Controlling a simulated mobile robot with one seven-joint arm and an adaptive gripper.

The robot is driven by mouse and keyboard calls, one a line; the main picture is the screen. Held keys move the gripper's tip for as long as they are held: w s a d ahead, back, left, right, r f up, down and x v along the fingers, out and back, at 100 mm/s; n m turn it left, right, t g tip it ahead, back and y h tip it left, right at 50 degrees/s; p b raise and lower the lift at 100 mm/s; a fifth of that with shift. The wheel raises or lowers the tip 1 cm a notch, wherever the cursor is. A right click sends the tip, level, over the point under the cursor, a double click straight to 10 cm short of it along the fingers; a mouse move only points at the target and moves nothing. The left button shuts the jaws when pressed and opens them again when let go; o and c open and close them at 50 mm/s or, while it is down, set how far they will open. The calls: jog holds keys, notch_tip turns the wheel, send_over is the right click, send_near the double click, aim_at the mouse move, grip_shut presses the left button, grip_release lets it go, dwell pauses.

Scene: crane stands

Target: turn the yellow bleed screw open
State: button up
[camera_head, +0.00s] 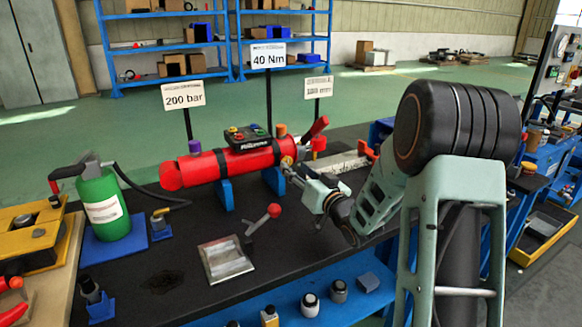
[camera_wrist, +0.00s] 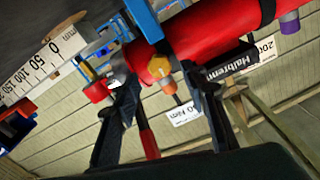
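The yellow bleed screw (camera_head: 287,160) is at the right end of the red cylinder (camera_head: 230,164), partly hidden by my gripper in the head view. In the wrist view the yellow screw (camera_wrist: 159,67) shows against the red cylinder end. My gripper (camera_head: 291,171) is at that end of the cylinder. In the wrist view its two dark fingers (camera_wrist: 160,74) are spread apart, with the yellow screw in the gap between the tips. I see space on both sides of the screw. I cannot tell whether the tips reach as deep as the screw.
An orange cap (camera_wrist: 168,86) sits close beside the screw. A red lever (camera_head: 315,129) and red knob (camera_head: 318,143) stand near my gripper. The cylinder rests on blue stands (camera_head: 225,194). A scale (camera_head: 345,162) lies behind. A red-knobbed handle (camera_head: 273,211) and tray (camera_head: 226,259) are in front.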

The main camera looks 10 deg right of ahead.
aim_at(288, 162)
jog(key=shift+x, duration=1.65)
grip_shut()
